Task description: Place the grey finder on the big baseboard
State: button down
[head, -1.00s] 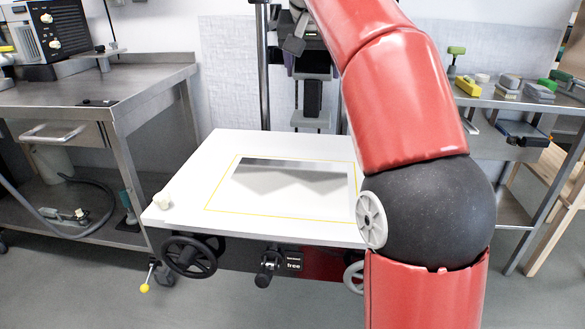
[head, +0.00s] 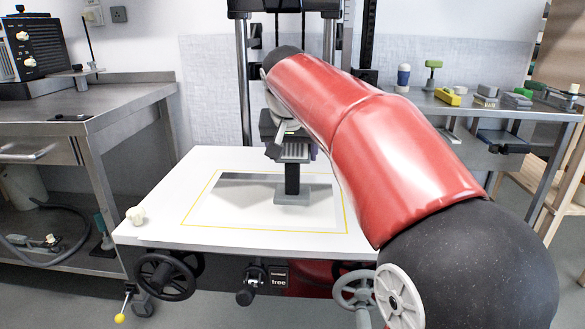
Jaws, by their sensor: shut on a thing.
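The big baseboard (head: 165,218) is a white board with a yellow rectangle outlined on it and a paler, shiny area inside. The grey finder (head: 307,194) has a flat grey foot below a dark upright post. My gripper (head: 292,157) is shut on the finder's upper part and holds it upright. The foot shows over the right half of the yellow rectangle. I cannot tell whether it touches the board. The arm partly covers the gripper, and the fingertips are hard to make out.
Dark enlarger columns (head: 242,85) rise behind the board. Black (head: 166,275) and grey (head: 355,290) handwheels sit below its front. A steel bench (head: 110,100) stands left, and a shelf with several small items (head: 487,92) right.

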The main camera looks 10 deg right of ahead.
aim_at(292, 157)
jog(key=shift+f, duration=1.5)
jog(key=shift+f+b, duration=0.1)
jog(key=shift+b, duration=0.2)
jog(key=shift+c, duration=1)
grip_release()
jog(key=shift+f, duration=0.1)
jog(key=shift+r, duration=0.3)
jog(key=p+v, duration=0.2)
jog(key=v, duration=1)
jog(key=s+d+f+n+y, duration=0.2)
jog(key=s+f+n, duration=0.1)
jog(key=s+f, duration=1.9)
notch_tip(292, 157, down, 2)
jog(key=shift+s+f+n+g, duration=0.15)
jog(key=shift+s+n+g, duration=0.15)
jog(key=shift+s, duration=0.1)
